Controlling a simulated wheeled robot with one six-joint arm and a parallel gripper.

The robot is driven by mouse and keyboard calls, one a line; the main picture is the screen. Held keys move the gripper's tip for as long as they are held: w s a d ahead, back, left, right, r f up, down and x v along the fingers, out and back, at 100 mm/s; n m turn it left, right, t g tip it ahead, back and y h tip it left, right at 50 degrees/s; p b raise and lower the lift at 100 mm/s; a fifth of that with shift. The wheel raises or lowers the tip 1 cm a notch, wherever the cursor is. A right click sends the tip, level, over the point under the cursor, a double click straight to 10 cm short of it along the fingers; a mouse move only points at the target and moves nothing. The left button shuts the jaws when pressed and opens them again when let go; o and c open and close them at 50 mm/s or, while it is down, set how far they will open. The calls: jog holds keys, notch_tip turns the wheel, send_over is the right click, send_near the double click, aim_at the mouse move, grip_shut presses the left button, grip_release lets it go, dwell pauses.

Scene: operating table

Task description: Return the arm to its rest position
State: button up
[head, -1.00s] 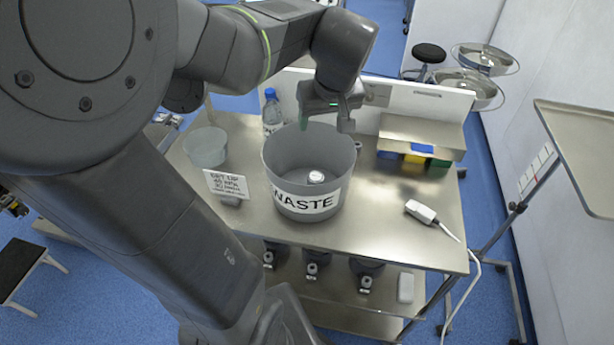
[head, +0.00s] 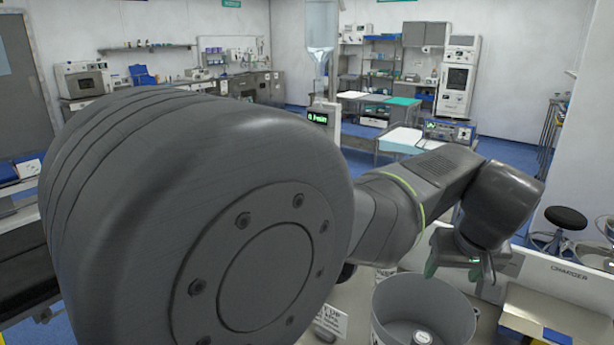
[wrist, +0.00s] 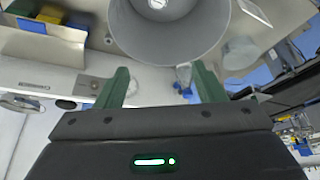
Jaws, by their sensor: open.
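My gripper (head: 460,268) is in the head view at the lower right, at the end of my bent arm, above and just behind the waste bin. In the wrist view my gripper (wrist: 163,90) shows two green fingers spread apart with nothing between them. The grey waste bin (head: 390,309) stands on the metal table, and a small pale round item (head: 423,337) lies inside it. The bin (wrist: 165,40) also shows at the top of the wrist view. My arm covers much of the left and middle of the head view.
A white low panel (head: 555,275) runs along the table's back. A black stool (head: 566,218) is beyond it. A cup (wrist: 238,52) and a blue-capped bottle (wrist: 184,82) show near the bin in the wrist view.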

jog(key=x, duration=1.3)
jog(key=shift+s+r+p, duration=0.1)
jog(key=shift+r+p, duration=1.6)
jog(key=shift+r, duration=0.7)
